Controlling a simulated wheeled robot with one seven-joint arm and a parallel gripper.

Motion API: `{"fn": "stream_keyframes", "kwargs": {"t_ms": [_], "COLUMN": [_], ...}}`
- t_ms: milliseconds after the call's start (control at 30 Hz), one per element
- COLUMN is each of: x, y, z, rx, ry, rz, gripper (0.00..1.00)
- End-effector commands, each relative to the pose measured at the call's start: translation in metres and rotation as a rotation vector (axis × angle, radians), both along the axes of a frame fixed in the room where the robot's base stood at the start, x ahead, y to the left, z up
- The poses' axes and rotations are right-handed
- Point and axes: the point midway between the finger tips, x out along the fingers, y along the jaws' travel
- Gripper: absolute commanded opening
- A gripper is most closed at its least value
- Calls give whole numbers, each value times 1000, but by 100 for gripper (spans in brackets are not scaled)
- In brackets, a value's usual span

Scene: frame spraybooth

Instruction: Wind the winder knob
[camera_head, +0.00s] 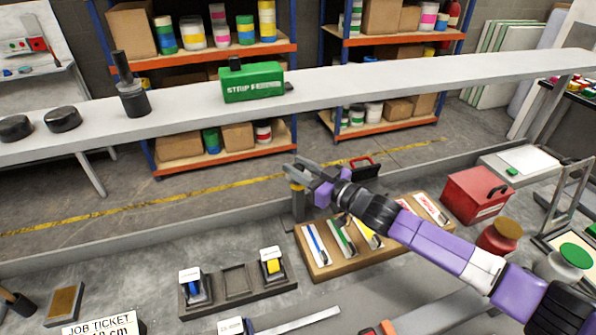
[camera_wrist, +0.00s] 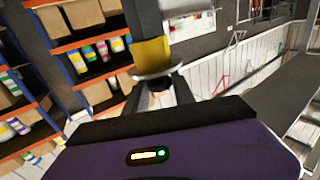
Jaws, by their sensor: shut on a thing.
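My gripper (camera_head: 296,169) is at the top of a short grey post (camera_head: 298,206) that stands at the rear edge of the bench, left of the tray of strips. A yellow part (camera_head: 297,186) shows on the post just below the fingers. In the wrist view, the yellow part (camera_wrist: 152,52) and a pale disc (camera_wrist: 156,72) lie just beyond the fingers. A small dark piece (camera_wrist: 158,84), which I take for the winder knob, sits between the two fingers. The fingers are shut on it. In the head view the knob is hidden by the gripper, and its turn cannot be told.
A wooden tray (camera_head: 318,274) of coloured strips lies under my forearm, with a red box (camera_head: 474,195) and jars to the right. A dark holder (camera_head: 238,300) with blue and yellow items stands front left. A long grey beam (camera_head: 400,82) with a green box (camera_head: 251,82) spans behind.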

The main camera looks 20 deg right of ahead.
Motion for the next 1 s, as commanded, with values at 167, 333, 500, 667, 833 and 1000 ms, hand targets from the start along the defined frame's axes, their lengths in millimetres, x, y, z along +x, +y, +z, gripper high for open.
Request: {"fn": "stream_keyframes", "kwargs": {"t_ms": [167, 333, 500, 667, 833, 1000], "x": [1, 2, 1, 1, 1, 1], "y": [-2, -1, 0, 0, 0, -1], "z": [-6, -7, -7, -6, -5, -3], "rx": [-10, -9, -7, -4, -2, -1], "ry": [-2, -3, -2, -1, -1, -1], "rz": [115, 226, 335, 426, 498, 541], "gripper": [0, 0, 0, 0, 0, 0]}}
